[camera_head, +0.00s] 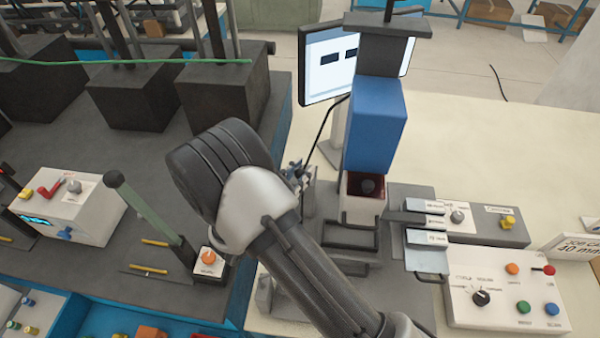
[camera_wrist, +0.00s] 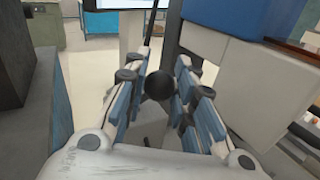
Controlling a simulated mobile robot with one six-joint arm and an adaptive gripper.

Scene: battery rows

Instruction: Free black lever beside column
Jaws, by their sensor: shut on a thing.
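The column (camera_head: 375,120) is a press-like stand with a blue block and a grey top, on the bench right of my arm. In the wrist view its blue block (camera_wrist: 235,20) fills the upper right. My gripper (camera_head: 300,178) is at the column's left side. In the wrist view my gripper (camera_wrist: 158,92) has its blue and grey fingers closed on both sides of the round black knob of the black lever (camera_wrist: 159,86). The lever's shaft below the knob is mostly hidden, and in the head view my arm and gripper cover the lever.
A monitor (camera_head: 328,68) stands behind my gripper, with a cable hanging down. A button panel (camera_head: 508,300) and a small grey box (camera_head: 470,222) sit to the right. A green-handled lever (camera_head: 150,215) rises from the left bench. The cream bench top (camera_head: 500,130) is clear at the back right.

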